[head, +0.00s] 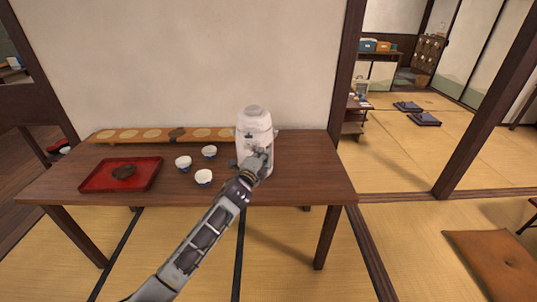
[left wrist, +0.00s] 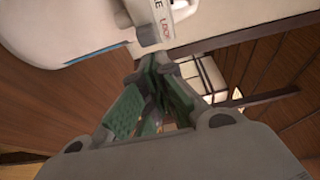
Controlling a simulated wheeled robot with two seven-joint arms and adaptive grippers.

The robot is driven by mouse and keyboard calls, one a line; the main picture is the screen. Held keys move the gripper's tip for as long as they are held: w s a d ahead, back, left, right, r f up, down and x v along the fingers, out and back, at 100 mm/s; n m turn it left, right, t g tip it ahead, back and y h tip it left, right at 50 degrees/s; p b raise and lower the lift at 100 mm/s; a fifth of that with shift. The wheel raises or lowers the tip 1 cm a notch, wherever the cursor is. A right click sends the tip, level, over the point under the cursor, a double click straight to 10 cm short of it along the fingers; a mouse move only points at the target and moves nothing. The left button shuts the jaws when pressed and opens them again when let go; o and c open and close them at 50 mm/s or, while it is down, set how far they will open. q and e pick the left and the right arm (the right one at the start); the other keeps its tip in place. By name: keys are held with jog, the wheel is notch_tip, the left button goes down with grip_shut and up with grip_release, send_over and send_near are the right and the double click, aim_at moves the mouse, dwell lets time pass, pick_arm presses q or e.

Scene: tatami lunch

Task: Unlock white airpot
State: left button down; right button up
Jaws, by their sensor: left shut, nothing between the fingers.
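The white airpot (head: 254,124) stands upright on the right part of the dark wooden table (head: 315,180). My left gripper (head: 262,157) is in front of its right side in the head view and hides part of its body. In the left wrist view the airpot (left wrist: 75,22) fills the upper left. A small pale part with red lettering (left wrist: 165,22) shows just beyond my left gripper (left wrist: 163,58). My left gripper is shut and empty, with its tips close to that part; I cannot tell if they touch. My right gripper is not in view.
White cups (head: 204,177) stand left of the airpot. A red tray (head: 95,178) with a dark object lies at the table's left. A long wooden board (head: 150,134) lies along the back by the wall. The table's front right corner is clear.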

aim_at(254, 149)
pick_arm(q)
jog(key=shift+a, duration=0.35)
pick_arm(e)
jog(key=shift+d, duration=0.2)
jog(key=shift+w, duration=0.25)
pick_arm(q)
jog(key=shift+w+a+p, duration=0.1)
jog(key=shift+a+p, duration=0.65)
jog(key=shift+a, duration=0.65)
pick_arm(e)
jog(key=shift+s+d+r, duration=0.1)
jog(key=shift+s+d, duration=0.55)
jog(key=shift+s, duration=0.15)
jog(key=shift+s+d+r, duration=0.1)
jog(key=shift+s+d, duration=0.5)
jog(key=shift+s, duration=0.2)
